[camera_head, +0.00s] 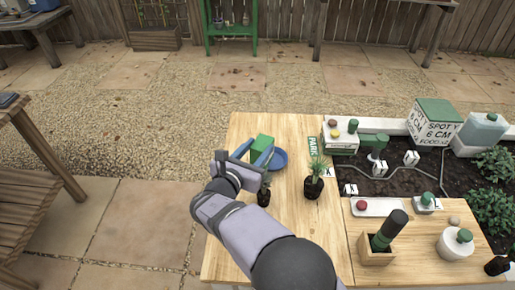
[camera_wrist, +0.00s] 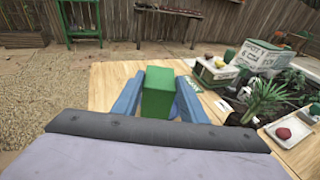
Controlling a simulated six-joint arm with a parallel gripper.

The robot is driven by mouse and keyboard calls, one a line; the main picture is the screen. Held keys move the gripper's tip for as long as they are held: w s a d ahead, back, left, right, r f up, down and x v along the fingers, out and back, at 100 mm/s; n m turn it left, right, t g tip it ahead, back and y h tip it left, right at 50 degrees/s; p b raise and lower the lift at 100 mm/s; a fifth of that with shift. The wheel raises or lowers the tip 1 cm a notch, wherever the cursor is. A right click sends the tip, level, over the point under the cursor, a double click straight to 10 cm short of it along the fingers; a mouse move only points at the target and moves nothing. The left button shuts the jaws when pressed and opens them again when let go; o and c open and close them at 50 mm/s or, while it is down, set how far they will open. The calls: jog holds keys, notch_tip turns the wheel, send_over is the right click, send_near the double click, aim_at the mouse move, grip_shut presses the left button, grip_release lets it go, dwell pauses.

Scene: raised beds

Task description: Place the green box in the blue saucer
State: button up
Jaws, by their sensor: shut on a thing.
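The green box (camera_head: 262,147) is held between the two fingers of my gripper (camera_head: 245,155) in the head view. The wrist view shows the green box (camera_wrist: 157,92) upright between the blue-grey fingers (camera_wrist: 155,95), which are shut on it. The blue saucer (camera_head: 278,160) lies on the wooden table just right of and partly behind the box and gripper. In the wrist view only a small part of the saucer (camera_wrist: 175,110) shows beside the box. I cannot tell how high the box is above the table.
A potted plant (camera_head: 314,185) stands right of the saucer, and a dark pot (camera_head: 264,197) is close to my wrist. A green PARK sign (camera_head: 318,155) lies at the right. A soil bed (camera_head: 400,172) with small boxes is beyond. The table's far left is bare.

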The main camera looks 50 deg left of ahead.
jog(key=shift+f, duration=0.3)
jog(key=o, duration=1.1)
jog(key=shift+s+r+p, duration=0.1)
jog(key=shift+r+p, duration=0.45)
jog(key=shift+r, duration=0.25)
jog(key=b+v, duration=0.2)
jog(key=v, duration=0.9)
jog(key=shift+s+d, duration=0.2)
jog(key=shift+s, duration=0.15)
